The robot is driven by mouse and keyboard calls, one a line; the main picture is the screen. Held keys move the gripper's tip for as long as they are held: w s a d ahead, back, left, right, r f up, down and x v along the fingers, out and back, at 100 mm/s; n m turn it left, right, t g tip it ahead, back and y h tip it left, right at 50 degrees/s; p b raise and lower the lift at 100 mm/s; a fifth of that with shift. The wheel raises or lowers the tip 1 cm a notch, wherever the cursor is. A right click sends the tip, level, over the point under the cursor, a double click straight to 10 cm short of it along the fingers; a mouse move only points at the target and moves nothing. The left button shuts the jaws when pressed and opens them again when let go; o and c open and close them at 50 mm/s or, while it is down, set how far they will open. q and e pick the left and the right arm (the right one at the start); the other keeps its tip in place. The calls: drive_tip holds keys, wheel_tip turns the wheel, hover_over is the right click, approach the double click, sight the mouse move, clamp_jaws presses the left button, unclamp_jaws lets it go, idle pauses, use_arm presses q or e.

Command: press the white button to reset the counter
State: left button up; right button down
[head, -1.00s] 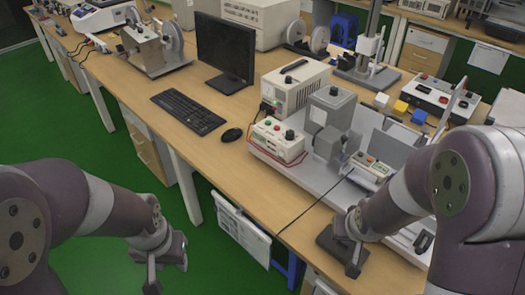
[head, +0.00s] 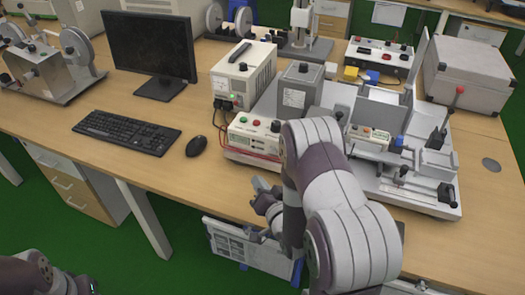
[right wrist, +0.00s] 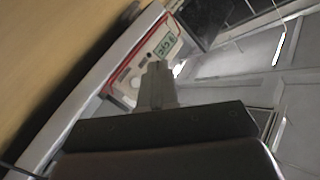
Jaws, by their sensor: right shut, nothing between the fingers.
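The counter box (head: 255,139) is a white unit with a small display and several coloured buttons on its sloped face, near the table's front edge. In the right wrist view the counter box (right wrist: 150,50) shows its green digits just beyond the fingers.
A power supply (head: 243,75) stands behind the box. To the right is a grey test rig (head: 424,190) with a second button panel (head: 367,137). A mouse (head: 196,146), keyboard (head: 126,131) and monitor (head: 150,45) are on the left.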

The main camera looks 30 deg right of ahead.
sight(273, 150)
drive_tip(key=shift+w, duration=0.1)
drive_tip(key=shift+w+d+b, duration=0.3)
drive_tip(key=shift+w+d, duration=1.1)
drive_tip(key=shift+d, duration=0.25)
drive_tip(key=shift+w+d+b, duration=0.3)
drive_tip(key=shift+w+d, duration=1.1)
drive_tip(key=shift+d, duration=0.25)
drive_tip(key=shift+w+d, duration=0.1)
drive_tip(key=shift+d, duration=0.05)
drive_tip(key=shift+w+d, duration=0.15)
drive_tip(key=shift+d, duration=0.05)
drive_tip(key=shift+w+d, duration=0.25)
drive_tip(key=shift+d, duration=0.05)
idle(0.5)
drive_tip(key=shift+s+a, duration=0.5)
drive_tip(key=shift+a, duration=0.15)
